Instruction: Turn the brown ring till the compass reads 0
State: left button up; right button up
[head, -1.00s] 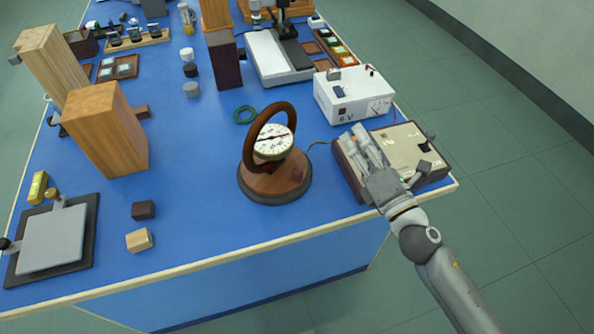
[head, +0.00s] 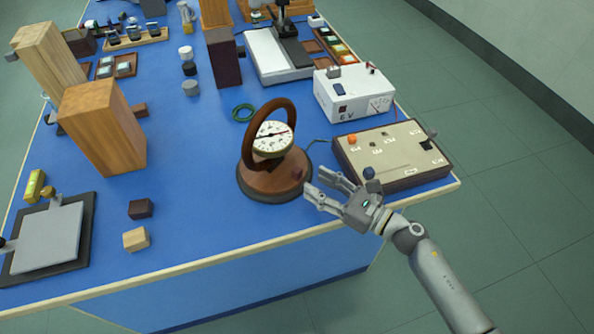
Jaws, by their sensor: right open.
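The brown ring (head: 249,138) stands upright on a round wooden base (head: 274,181) near the front middle of the blue bench. A white compass dial (head: 271,138) sits inside the ring, with a dark and red needle across it; its numbers are too small to read. My right gripper (head: 313,184) is open and empty at the right edge of the base, its fingers pointing left toward it. I cannot tell whether a finger touches the base. My left gripper is not in view.
A beige control box (head: 393,150) with knobs stands just right of the base. Behind it is a white power supply (head: 352,97). A green coil (head: 243,112) lies behind the ring. Two small blocks (head: 136,239) lie front left. The bench's front edge (head: 230,254) is close.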

aim_at(301, 172)
jog(key=x, duration=0.4)
jog(key=p+x, duration=0.1)
jog(key=x, duration=0.2)
jog(key=shift+r, duration=0.4)
grip_shut()
